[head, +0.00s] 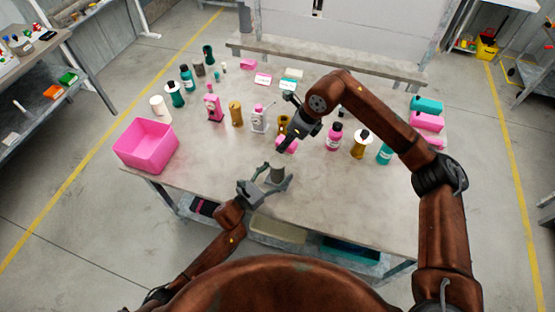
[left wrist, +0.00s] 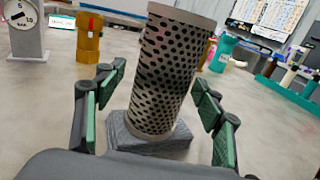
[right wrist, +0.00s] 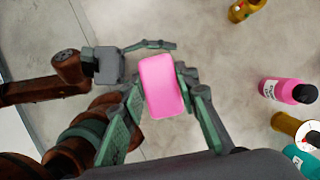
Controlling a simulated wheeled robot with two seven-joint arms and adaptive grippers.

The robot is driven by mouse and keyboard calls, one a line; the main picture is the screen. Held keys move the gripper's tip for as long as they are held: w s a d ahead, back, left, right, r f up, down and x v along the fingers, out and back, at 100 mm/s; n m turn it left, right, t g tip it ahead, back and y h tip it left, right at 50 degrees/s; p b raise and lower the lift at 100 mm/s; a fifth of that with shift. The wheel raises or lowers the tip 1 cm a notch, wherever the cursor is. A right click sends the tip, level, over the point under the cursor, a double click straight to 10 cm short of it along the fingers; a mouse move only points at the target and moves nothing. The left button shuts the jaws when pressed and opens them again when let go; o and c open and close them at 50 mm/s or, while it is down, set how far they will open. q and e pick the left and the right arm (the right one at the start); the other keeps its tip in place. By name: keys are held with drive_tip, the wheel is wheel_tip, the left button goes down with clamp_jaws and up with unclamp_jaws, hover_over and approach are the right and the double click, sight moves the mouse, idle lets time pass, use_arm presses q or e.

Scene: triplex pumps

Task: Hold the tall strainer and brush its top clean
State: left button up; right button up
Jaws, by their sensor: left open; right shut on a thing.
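The tall strainer (left wrist: 165,75) is a grey perforated cylinder with dark smudges on its side, standing on a grey block-like base (left wrist: 150,138). In the head view the strainer (head: 277,174) is near the table's front edge. My left gripper (head: 268,183) is open, its fingers on either side of the strainer, with gaps visible in the left wrist view. My right gripper (head: 285,150) is shut on a pink block, likely the brush (right wrist: 162,85), held above and just behind the strainer. Its bristles are not visible. The block hides the strainer in the right wrist view.
A pink bin (head: 146,146) stands at the table's left. A mustard canister (head: 235,114) and a white dial device (head: 260,118) stand behind the strainer. A pink bottle (head: 334,137) and a mustard bottle (head: 360,144) stand to the right.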

use_arm(q)
drive_tip(key=shift+a, duration=0.1)
drive_tip(key=v, duration=1.2)
